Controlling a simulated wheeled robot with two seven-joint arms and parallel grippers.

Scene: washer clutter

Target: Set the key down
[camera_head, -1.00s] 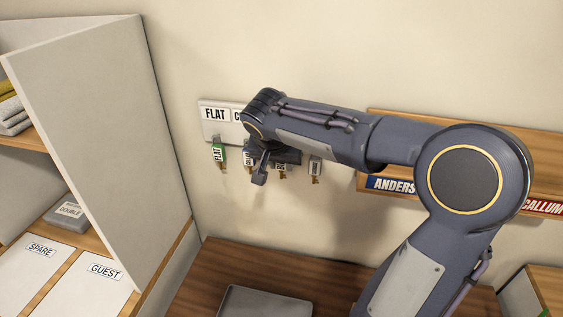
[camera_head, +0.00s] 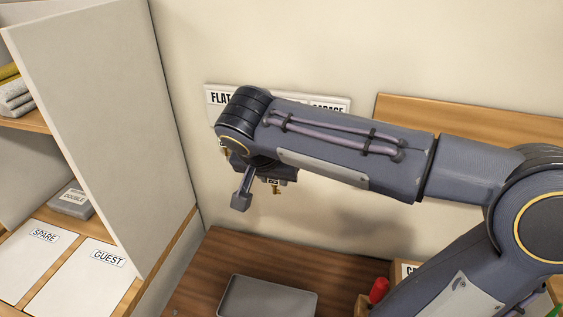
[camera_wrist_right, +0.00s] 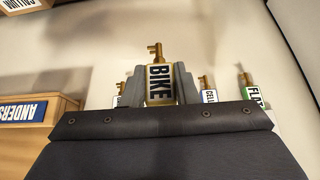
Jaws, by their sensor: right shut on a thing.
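In the right wrist view, a brass key with a white tag reading BIKE (camera_wrist_right: 159,84) sits between the two grey fingers of my right gripper (camera_wrist_right: 161,78), which is shut on it. In the head view, my right gripper (camera_head: 277,174) is near the wall under the key board (camera_head: 215,107), mostly hidden by its own arm. A brass key end (camera_head: 276,188) shows below it, its tag too small to read. A grey tray (camera_head: 265,298) lies on the brown wooden surface below. My left gripper is not in view.
Other tagged keys hang beside the held one: a green FLAT key (camera_wrist_right: 252,94) and a blue CELLAR key (camera_wrist_right: 208,95). A white upright panel (camera_head: 110,120) and shelves with SPARE and GUEST labels (camera_head: 108,258) stand left. A red object (camera_head: 379,290) stands right of the tray.

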